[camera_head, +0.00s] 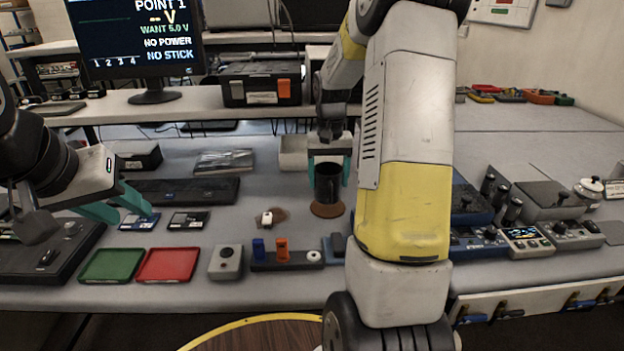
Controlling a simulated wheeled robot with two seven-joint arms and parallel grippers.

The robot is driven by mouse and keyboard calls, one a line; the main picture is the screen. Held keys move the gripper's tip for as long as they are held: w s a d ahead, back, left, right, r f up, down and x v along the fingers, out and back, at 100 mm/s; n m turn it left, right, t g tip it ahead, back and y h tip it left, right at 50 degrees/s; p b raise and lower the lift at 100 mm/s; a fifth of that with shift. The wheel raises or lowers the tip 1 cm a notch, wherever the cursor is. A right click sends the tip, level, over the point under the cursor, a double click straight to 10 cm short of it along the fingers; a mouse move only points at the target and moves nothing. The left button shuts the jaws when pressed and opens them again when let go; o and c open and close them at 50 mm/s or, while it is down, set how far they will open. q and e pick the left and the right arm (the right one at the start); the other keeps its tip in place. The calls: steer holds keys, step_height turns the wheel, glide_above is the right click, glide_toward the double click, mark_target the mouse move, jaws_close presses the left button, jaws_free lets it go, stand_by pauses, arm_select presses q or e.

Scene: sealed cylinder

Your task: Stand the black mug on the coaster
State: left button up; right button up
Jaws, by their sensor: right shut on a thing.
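The black mug (327,186) is upright between the teal fingers of my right gripper (329,170), which is shut on it. The brown round coaster (327,211) is directly below the mug. The mug's base overlaps the coaster in the picture, and I cannot tell whether it touches it or is held just above. My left gripper (110,202) is at the left with its teal fingers apart and nothing visible between them.
A brown patch with a small white item (267,218) lies left of the coaster. Green (112,265) and red (168,265) trays, a grey button box (226,262) and a dark holder with blue and orange pieces (285,260) line the front. Instruments (527,239) crowd the right.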

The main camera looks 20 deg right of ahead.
steer(key=shift+w+d+f, duration=0.15)
steer(key=shift+w+d, duration=0.2)
steer(key=shift+w, duration=0.15)
steer(key=shift+f, duration=1.65)
steer(key=shift+f, duration=0.1)
steer(key=o, duration=1.7)
steer(key=shift+o, duration=0.2)
